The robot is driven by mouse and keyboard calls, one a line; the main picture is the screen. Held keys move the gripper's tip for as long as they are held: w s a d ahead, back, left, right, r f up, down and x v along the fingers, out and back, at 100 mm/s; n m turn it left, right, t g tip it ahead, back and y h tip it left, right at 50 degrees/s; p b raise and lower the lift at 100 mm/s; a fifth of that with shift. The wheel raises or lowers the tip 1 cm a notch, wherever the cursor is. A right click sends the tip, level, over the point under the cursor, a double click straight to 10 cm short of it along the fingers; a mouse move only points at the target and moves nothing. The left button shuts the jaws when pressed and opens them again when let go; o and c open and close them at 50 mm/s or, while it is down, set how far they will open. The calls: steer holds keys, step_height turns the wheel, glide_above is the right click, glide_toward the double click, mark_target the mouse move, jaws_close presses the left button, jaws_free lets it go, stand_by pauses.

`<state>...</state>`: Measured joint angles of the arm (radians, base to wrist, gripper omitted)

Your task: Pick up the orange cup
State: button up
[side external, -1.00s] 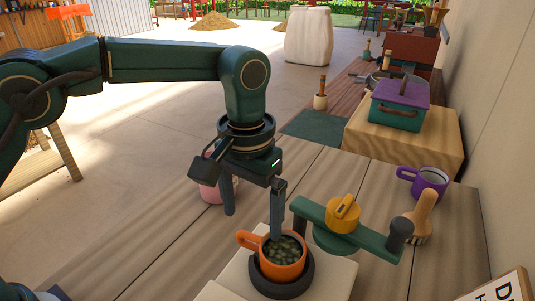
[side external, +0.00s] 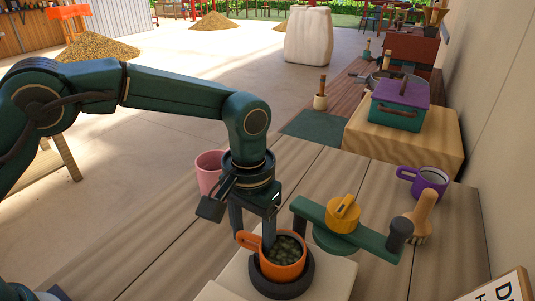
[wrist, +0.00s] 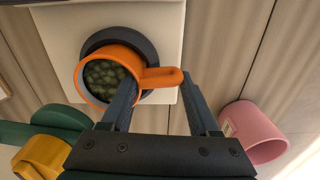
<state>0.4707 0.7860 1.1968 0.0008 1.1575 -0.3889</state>
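The orange cup (side external: 282,268) stands upright in a dark round ring (side external: 283,289) on a pale square board (side external: 335,276). Green beans fill part of it, and its handle points left in the side view. In the wrist view the cup (wrist: 84,72) has its handle pointing right, towards my fingers. My gripper (side external: 253,232) is open and low over the handle side. One finger reaches to the cup's rim and seems to dip inside; the other is beyond the handle. In the wrist view my gripper (wrist: 160,82) spans the handle. Whether either finger touches the cup is not clear.
A pink cup (side external: 208,172) stands behind my gripper. A green bar with a yellow knob (side external: 343,214) is close right of the orange cup. A brush (side external: 421,220) and purple mug (side external: 429,184) stand further right. The table's left side is clear.

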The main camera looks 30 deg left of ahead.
jaws_close()
steer(key=shift+r, duration=0.1)
steer(key=r, duration=0.4)
steer(key=shift+a+r, duration=0.2)
steer(key=shift+a, duration=0.05)
steer(key=a+r, duration=0.6)
steer(key=a, duration=0.5)
steer(key=shift+w+r, duration=0.25)
steer(key=shift+a, duration=0.1)
